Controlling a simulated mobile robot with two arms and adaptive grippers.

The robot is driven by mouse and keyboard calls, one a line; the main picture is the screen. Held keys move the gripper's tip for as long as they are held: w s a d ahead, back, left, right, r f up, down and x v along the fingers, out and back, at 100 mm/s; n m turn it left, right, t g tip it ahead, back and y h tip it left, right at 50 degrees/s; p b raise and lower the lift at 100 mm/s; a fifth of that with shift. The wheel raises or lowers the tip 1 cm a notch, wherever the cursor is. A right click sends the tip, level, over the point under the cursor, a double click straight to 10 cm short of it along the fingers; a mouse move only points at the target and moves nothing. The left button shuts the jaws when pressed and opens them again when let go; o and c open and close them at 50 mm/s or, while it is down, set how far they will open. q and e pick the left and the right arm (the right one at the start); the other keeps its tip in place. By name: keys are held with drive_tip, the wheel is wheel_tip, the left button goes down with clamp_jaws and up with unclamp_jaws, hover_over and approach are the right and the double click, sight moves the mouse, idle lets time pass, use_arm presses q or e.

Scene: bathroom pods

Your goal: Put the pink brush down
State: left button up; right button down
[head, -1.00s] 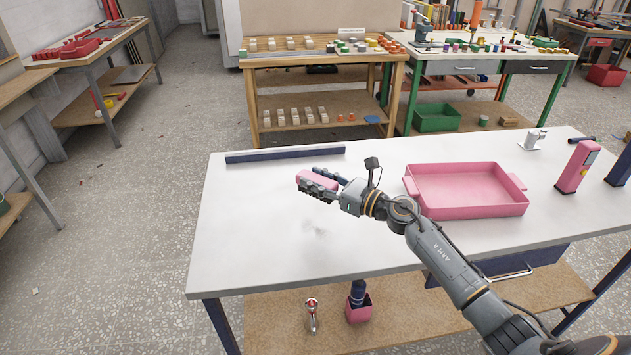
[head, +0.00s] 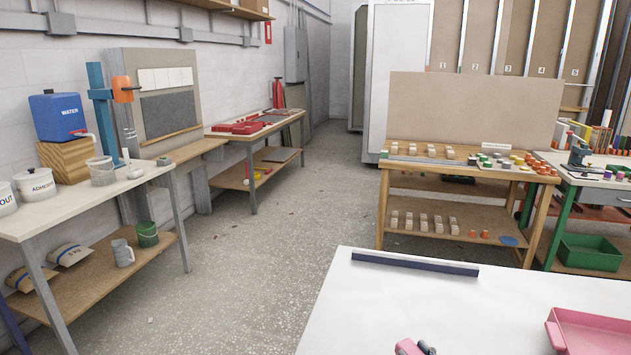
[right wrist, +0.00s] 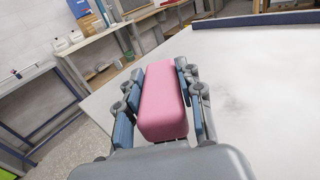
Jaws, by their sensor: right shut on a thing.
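The pink brush (right wrist: 162,110) is a pink block between the fingers of my right gripper (right wrist: 158,72) in the right wrist view. The gripper is shut on it, with finger pads on both sides. The white table top (right wrist: 255,115) lies below and to the right; the gap between brush and table cannot be told. In the head view only a bit of the brush (head: 408,347) shows at the bottom edge, over the white table (head: 365,300), with a fingertip beside it. The brush's underside is hidden. My left gripper is in neither view.
A dark blue bar (head: 415,263) lies along the table's far edge. A pink tray (head: 595,333) stands at the right. The table between bar and tray looks clear. At left is a bench with a blue water container (head: 60,117); a wooden parts bench (head: 460,168) stands behind.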

drive_tip(key=s+r+m+h, duration=0.1)
drive_tip(key=s+m+h, duration=0.1)
drive_tip(key=s, duration=0.6)
drive_tip(key=s+a+r+m+t+h, duration=0.1)
drive_tip(key=s+r+m+h, duration=0.1)
drive_tip(key=s+h, duration=0.3)
drive_tip(key=shift+s+a+m+t, duration=0.2)
drive_tip(key=shift+s+m+t, duration=0.15)
drive_tip(key=shift+s, duration=1.95)
drive_tip(key=shift+r, duration=0.15)
